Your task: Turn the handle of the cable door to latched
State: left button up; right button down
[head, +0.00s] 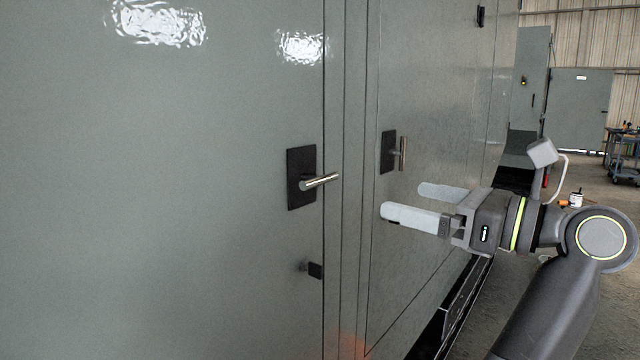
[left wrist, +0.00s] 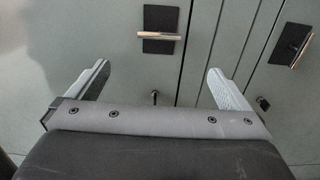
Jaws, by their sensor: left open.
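Two door handles show on the grey enclosure; I cannot tell which is the cable door's. The nearer handle (head: 320,181) is a silver bar on a black plate, lying about level; it also shows in the left wrist view (left wrist: 160,36). The farther handle (head: 403,153) stands about upright on its own black plate and shows tilted at the right of the left wrist view (left wrist: 301,51). My left gripper (head: 402,199) is open and empty, below the farther handle in the head view, touching neither handle. My right gripper is not in view.
A small black fitting (head: 315,270) projects below the nearer handle. Door seams run between the two handles. Open floor lies to the right, with an open grey door (head: 580,105) and a cart (head: 624,160) farther back.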

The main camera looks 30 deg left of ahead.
aim_at(324, 181)
pick_arm(q)
jog(key=a+p, duration=0.1)
jog(key=a, duration=0.4)
jog(key=a+p, duration=0.1)
jog(key=a, duration=0.5)
jog(key=w+a+p, duration=0.1)
jog(key=a+p, duration=0.1)
jog(key=a, duration=0.4)
jog(key=shift+w+a, duration=0.1)
jog(key=c, duration=0.7)
